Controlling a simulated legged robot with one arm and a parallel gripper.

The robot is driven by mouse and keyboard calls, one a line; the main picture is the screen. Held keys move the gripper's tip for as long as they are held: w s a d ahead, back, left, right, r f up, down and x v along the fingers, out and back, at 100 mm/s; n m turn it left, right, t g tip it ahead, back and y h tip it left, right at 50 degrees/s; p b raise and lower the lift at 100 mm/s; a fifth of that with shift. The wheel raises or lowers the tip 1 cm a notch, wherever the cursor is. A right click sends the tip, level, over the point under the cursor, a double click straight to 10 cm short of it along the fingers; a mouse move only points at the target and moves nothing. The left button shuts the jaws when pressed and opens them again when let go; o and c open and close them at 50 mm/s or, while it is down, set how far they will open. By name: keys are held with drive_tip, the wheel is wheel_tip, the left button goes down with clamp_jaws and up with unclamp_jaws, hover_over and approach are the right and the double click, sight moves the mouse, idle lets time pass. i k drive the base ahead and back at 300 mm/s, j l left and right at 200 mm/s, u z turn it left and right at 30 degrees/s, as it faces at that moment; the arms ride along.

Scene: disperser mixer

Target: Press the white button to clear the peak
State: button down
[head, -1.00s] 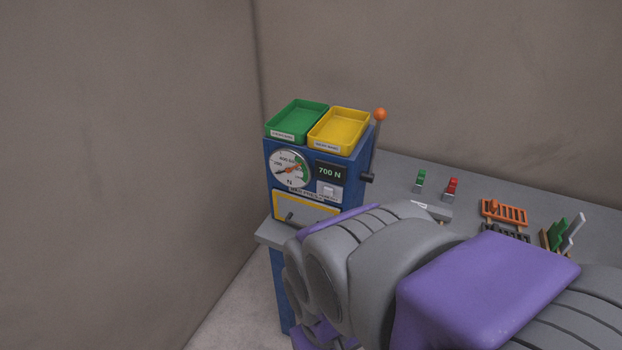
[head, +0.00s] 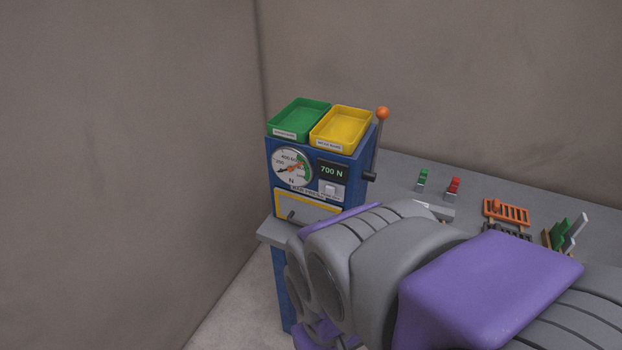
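The white button (head: 330,189) is a small pale square on the front of the blue machine (head: 270,165), just below the display (head: 332,171), which reads 700 N. A round dial (head: 292,167) with a red needle and a green band sits to the left of the display. My arm reaches in from the lower right and covers the lower right part of the machine's front. My gripper's fingers cannot be made out, so its opening is hidden. Nothing is seen touching the button.
A green tray (head: 299,117) and a yellow tray (head: 342,126) sit on top of the machine. A lever with an orange knob (head: 383,113) stands at its right side. On the grey bench (head: 410,165) are green and red clips (head: 453,188) and an orange rack (head: 506,211).

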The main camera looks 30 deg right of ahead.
sight(330, 189)
drive_tip(key=z, duration=1.65)
drive_tip(key=k+j, duration=0.55)
drive_tip(key=k+z, duration=0.05)
drive_tip(key=k, duration=0.05)
